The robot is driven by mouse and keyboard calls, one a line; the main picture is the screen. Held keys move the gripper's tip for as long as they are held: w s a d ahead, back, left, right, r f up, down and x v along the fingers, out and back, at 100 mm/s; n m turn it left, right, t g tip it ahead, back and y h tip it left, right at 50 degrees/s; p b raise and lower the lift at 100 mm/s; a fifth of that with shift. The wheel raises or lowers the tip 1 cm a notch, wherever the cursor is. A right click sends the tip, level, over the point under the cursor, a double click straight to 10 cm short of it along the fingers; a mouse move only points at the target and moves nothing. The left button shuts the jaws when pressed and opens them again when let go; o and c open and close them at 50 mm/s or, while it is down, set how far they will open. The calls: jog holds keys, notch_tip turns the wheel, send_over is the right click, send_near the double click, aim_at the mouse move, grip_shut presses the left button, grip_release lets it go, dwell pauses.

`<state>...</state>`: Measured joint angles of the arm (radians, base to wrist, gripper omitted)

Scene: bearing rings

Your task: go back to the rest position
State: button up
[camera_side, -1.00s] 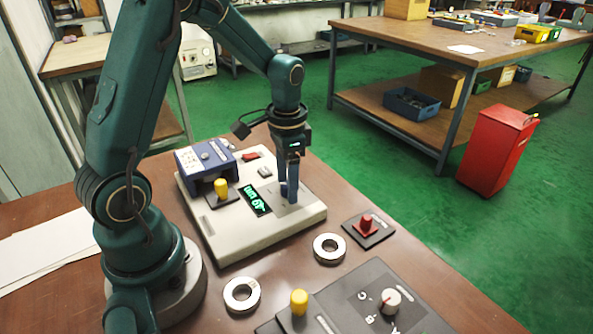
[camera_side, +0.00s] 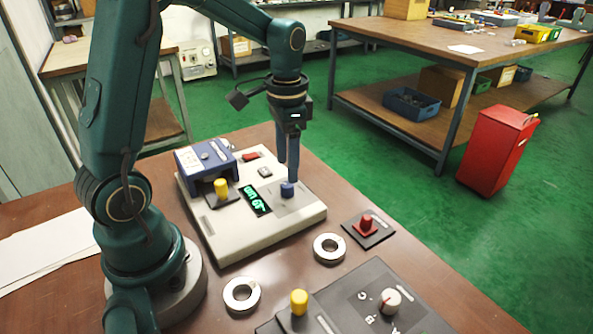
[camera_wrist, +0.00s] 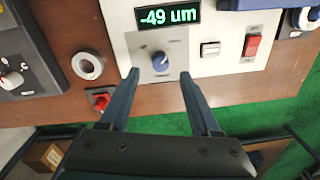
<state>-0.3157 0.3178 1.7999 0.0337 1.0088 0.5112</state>
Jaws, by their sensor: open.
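My gripper (camera_side: 288,150) is above the right part of the light-grey instrument box (camera_side: 232,248), over a blue knob (camera_side: 288,190). Its jaws are open and empty. In the wrist view my gripper (camera_wrist: 158,90) shows two spread fingers, with the blue knob (camera_wrist: 160,62) seen between and beyond their tips. The fingers are apart from the knob. The lit green display (camera_wrist: 167,15) on the box reads -49 um in the wrist view.
Two metal rings (camera_side: 241,294) (camera_side: 330,248) lie on the brown table. A red knob on a dark plate (camera_side: 366,225) sits to the right. A dark panel (camera_side: 350,305) with a white knob is at the front. A blue device (camera_side: 205,158) stands on the box's left. Open air surrounds my gripper.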

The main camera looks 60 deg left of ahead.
jog(key=shift+d, duration=0.1)
jog(key=s+d+r+t, duration=0.4)
jog(key=d+r, duration=0.2)
jog(key=r, duration=0.2)
jog(key=s+d+f+n+t, duration=0.1)
jog(key=s+d+n, duration=0.1)
jog(key=s, duration=0.5)
jog(key=shift+d+t, duration=0.3)
jog(key=shift+d, duration=0.25)
jog(key=shift+s, duration=0.1)
